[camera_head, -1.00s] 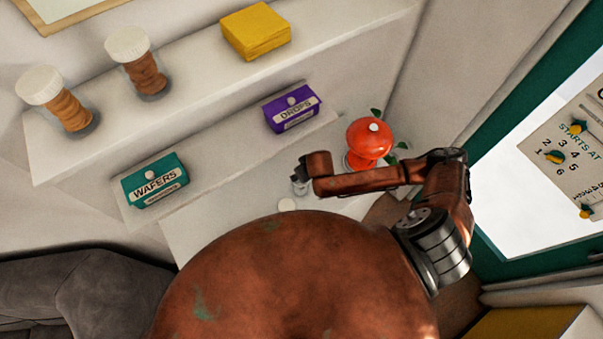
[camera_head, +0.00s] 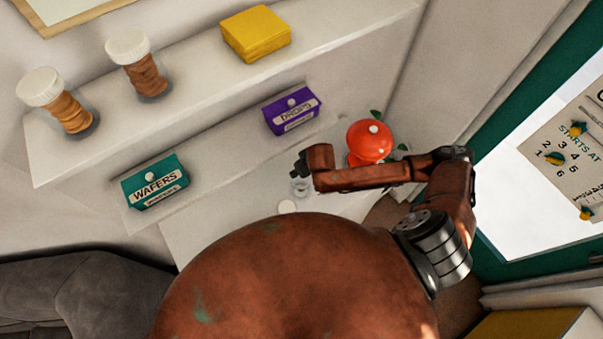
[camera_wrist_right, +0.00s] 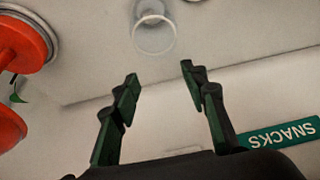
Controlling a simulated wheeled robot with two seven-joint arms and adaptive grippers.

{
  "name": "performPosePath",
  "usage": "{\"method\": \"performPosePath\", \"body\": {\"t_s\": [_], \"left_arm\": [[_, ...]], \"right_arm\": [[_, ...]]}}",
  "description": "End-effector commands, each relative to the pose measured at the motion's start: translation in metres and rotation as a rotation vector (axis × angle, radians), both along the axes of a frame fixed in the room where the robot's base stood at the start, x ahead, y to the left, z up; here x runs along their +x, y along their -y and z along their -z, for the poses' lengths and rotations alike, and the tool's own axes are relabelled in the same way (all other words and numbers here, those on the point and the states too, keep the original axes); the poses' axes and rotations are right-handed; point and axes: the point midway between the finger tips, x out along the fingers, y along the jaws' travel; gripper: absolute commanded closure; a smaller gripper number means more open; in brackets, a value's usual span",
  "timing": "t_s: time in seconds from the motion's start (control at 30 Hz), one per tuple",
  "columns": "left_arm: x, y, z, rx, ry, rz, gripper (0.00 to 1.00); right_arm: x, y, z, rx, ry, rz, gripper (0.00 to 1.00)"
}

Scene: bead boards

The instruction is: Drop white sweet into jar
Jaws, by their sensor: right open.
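My right gripper (camera_head: 299,166) is at the end of the arm reaching in from the right in the head view. In the right wrist view its two green-padded fingers (camera_wrist_right: 160,88) are apart with nothing between them. A small clear glass jar (camera_head: 301,188) stands on the white surface just below the gripper in the head view. It also shows past the fingertips in the wrist view (camera_wrist_right: 154,38), apart from them, with its round rim visible. I cannot make out a white sweet or clearly see the jar's contents. My left gripper is not in view.
A red rounded container (camera_head: 369,142) stands close to my right arm. A flat white disc (camera_head: 287,206) lies near the jar. Purple DROPS (camera_head: 291,110) and green WAFERS (camera_head: 155,181) boxes are behind. A green SNACKS label (camera_wrist_right: 282,133) shows in the wrist view.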

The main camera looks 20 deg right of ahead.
Motion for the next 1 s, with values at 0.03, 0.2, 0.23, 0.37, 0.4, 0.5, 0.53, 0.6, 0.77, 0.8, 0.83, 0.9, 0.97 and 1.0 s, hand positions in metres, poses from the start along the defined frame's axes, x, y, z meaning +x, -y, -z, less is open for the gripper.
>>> {"method": "performPosePath", "body": {"t_s": [0.03,0.2,0.23,0.37,0.4,0.5,0.53,0.6,0.77,0.8,0.83,0.9,0.97,1.0], "left_arm": [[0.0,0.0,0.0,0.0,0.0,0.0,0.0],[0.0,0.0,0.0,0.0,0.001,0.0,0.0],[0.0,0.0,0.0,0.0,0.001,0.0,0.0],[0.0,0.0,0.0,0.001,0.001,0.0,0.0],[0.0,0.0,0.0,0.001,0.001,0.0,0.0],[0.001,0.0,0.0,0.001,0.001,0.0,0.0],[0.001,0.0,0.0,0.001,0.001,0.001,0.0],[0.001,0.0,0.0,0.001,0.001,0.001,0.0],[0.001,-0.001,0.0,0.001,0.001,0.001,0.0],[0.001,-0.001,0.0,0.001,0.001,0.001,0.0],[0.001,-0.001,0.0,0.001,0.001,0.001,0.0],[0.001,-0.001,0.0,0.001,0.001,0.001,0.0],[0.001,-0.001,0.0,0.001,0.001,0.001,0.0],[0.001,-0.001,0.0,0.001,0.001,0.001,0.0]], "right_arm": [[0.001,0.0,-0.007,0.001,0.003,0.0,0.6],[0.0,0.0,-0.019,0.0,0.001,0.0,0.6],[0.0,0.0,-0.02,0.0,0.001,0.0,0.6],[0.0,0.0,-0.02,0.0,0.001,0.0,0.6],[0.0,0.0,-0.02,0.001,0.001,0.001,0.6],[0.0,0.0,-0.019,0.0,0.0,0.0,0.6],[0.0,0.0,-0.019,0.0,0.0,0.0,0.6],[0.0,0.0,-0.019,0.0,0.0,0.0,0.6],[-0.003,-0.005,-0.018,0.008,0.0,-0.009,0.6],[-0.005,-0.011,-0.018,0.016,0.0,-0.019,0.6],[-0.007,-0.016,-0.018,0.024,0.003,-0.029,0.6],[-0.015,-0.032,-0.019,0.049,0.009,-0.062,0.6],[-0.023,-0.046,-0.021,0.074,0.023,-0.09,0.6],[-0.028,-0.055,-0.024,0.09,0.033,-0.106,0.6]]}}
